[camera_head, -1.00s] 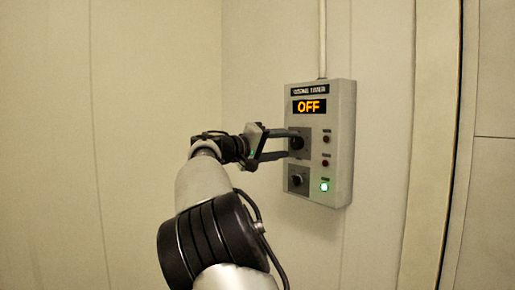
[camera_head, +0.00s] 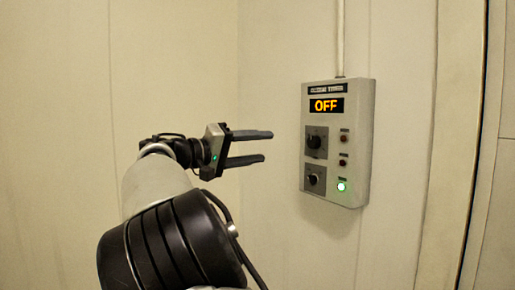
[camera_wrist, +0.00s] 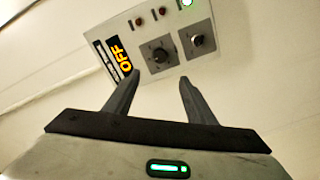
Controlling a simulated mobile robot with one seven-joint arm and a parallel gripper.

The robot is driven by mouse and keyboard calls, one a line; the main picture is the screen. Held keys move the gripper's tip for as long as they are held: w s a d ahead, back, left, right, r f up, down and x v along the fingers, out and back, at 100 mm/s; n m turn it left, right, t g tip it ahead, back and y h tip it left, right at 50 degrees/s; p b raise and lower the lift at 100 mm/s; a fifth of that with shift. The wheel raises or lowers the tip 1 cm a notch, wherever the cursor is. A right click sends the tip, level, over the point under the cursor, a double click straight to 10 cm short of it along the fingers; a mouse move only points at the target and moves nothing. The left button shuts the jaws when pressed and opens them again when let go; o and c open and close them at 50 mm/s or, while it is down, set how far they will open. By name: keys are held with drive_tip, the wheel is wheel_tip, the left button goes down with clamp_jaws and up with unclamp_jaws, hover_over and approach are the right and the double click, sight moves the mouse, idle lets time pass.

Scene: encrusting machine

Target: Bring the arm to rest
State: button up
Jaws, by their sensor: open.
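My gripper (camera_head: 268,147) is open and empty, its two dark fingers pointing right toward a grey wall-mounted control box (camera_head: 362,150). A clear gap lies between the fingertips and the box in the head view. The box carries an orange display reading OFF (camera_head: 326,105), an upper black knob (camera_head: 315,142) and a lower knob (camera_head: 314,179). In the wrist view my gripper (camera_wrist: 160,75) shows its fingers spread below the box (camera_wrist: 218,60), with the upper knob (camera_wrist: 160,55) beyond and between the tips.
Two dark red buttons (camera_head: 343,150) and a lit green lamp (camera_head: 342,187) sit on the box's right side. A conduit (camera_head: 340,40) runs up from it. A door-like frame edge (camera_head: 455,150) stands to the right. The wall left of my arm is bare.

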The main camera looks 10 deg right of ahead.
drive_tip(key=s+d+f+g+y, duration=0.2)
drive_tip(key=s+d+f+y, duration=0.7)
drive_tip(key=s+d+f, duration=0.4)
drive_tip(key=s+a+f+n+t+y, duration=0.1)
drive_tip(key=s+a+f+y, duration=0.2)
drive_tip(key=s+a+f, duration=0.4)
drive_tip(key=s+a+f+y, duration=0.2)
drive_tip(key=s+a+f, duration=0.15)
drive_tip(key=s, duration=0.55)
drive_tip(key=s+a+f+n+t+y, duration=0.1)
drive_tip(key=s+a+f+y, duration=0.25)
drive_tip(key=s+a, duration=0.35)
wheel_tip(320, 180, up, 25)
drive_tip(key=p, duration=2.5)
drive_tip(key=shift+d+g, duration=0.3)
drive_tip(key=shift+d, duration=0.15)
drive_tip(key=shift+s+h, duration=0.1)
drive_tip(key=shift+h, duration=0.15)
